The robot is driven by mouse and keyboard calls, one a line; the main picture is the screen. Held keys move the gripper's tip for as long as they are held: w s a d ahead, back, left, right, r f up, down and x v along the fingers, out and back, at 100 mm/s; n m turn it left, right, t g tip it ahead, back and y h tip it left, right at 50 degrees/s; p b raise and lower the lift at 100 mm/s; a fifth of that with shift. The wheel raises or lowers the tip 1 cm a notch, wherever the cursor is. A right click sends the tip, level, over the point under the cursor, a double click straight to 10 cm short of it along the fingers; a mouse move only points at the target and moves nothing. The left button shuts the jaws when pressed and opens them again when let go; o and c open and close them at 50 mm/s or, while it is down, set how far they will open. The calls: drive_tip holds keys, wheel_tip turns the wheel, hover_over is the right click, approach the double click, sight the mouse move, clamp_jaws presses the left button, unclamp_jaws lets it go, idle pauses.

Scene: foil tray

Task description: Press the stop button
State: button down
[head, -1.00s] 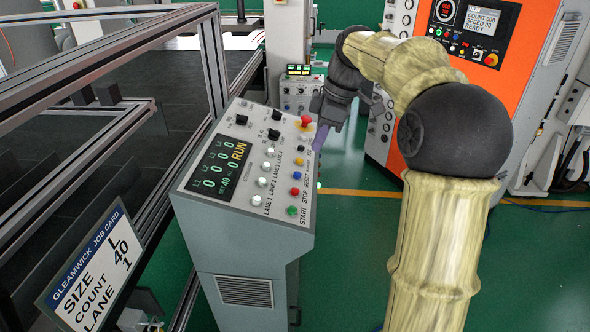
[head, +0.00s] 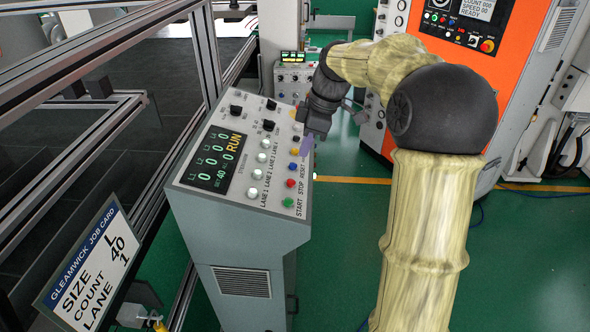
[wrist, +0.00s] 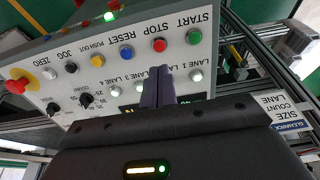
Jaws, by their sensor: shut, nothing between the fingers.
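The stop button is the red button (head: 290,183) beside the word STOP, in the right-hand column of the sloped grey panel (head: 226,204). It sits between the green start button (head: 287,202) and the blue reset button (head: 293,166). My gripper (head: 306,148) is shut and empty, its purple fingers above the panel's right edge, near the yellow push-out button. In the wrist view, the fingertips (wrist: 160,72) point towards the red stop button (wrist: 159,45), with a gap in the picture between them. Contact with the panel cannot be seen.
The panel display (head: 215,160) reads RUN. White lane buttons (head: 258,174) lie left of the stop column. A red mushroom button on yellow (wrist: 15,86) shows in the wrist view. An orange machine (head: 430,60) stands behind right; a job card (head: 92,270) hangs at front left.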

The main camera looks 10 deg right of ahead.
sight(293, 183)
drive_tip(key=p+x, duration=0.3)
drive_tip(key=x, duration=0.6)
drive_tip(key=shift+b+x, duration=0.75)
drive_tip(key=shift+s+f, duration=0.25)
drive_tip(key=shift+d+r+p, duration=0.1)
drive_tip(key=shift+r+p, duration=0.25)
drive_tip(key=shift+r, duration=0.25)
drive_tip(key=w+b+v, duration=0.1)
drive_tip(key=v, duration=1.2)
drive_tip(key=shift+s+r, duration=0.3)
drive_tip(key=shift+r, duration=0.1)
